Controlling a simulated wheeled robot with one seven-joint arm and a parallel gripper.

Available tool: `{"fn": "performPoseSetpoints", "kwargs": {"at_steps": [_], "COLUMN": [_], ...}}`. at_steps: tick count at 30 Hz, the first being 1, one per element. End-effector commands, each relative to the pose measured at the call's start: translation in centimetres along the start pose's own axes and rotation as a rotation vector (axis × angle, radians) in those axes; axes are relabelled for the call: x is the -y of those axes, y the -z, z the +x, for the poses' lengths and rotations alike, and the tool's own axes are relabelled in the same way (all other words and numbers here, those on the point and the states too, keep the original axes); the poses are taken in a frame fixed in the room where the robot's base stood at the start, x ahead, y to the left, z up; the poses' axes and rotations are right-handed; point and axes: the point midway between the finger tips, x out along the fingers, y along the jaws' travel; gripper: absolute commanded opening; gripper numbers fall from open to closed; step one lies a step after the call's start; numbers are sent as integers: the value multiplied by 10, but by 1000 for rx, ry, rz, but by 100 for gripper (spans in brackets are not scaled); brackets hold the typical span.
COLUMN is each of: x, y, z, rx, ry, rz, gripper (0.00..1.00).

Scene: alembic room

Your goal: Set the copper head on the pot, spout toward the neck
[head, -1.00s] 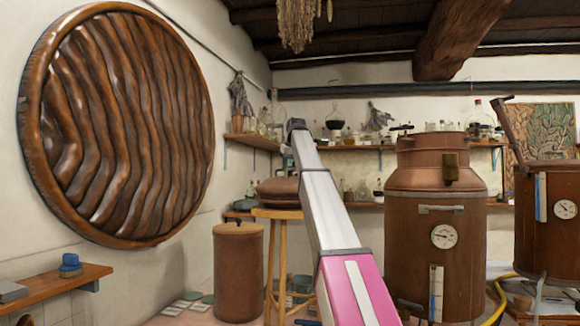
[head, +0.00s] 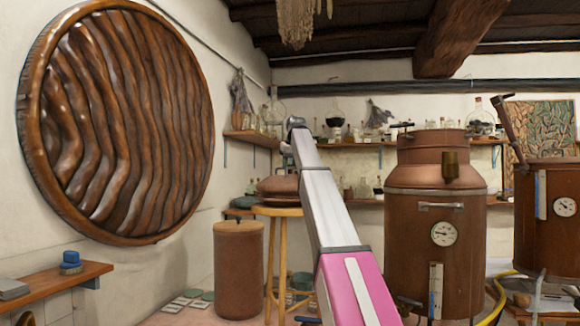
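A rounded copper vessel (head: 278,188), which looks like the copper head, rests on a wooden stool (head: 284,211) left of the middle. My raised pink and white arm crosses in front and hides its right side. I cannot make out its spout. The large copper pot (head: 408,250) stands right of my arm, with a collar at the top, a dial and a sight gauge on its front. A second copper vessel (head: 560,240) at the right edge has a slanted pipe (head: 511,131) rising from it, perhaps the neck. My gripper's fingers do not show.
A brown lidded drum (head: 238,270) stands left of the stool. Shelves with glassware (head: 335,118) line the back wall. A yellow hose (head: 497,299) lies beside the pot. A big carved disc (head: 120,120) hangs on the left wall.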

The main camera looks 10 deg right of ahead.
Motion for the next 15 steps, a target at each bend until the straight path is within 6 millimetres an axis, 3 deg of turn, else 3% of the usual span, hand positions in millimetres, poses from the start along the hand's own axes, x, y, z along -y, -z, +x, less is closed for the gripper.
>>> {"fn": "performPoseSetpoints", "kwargs": {"at_steps": [9, 10, 12, 15], "x": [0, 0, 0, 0], "y": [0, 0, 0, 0], "z": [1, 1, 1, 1], "rx": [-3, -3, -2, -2], "ry": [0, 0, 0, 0], "rz": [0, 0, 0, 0], "gripper": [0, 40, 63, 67]}}
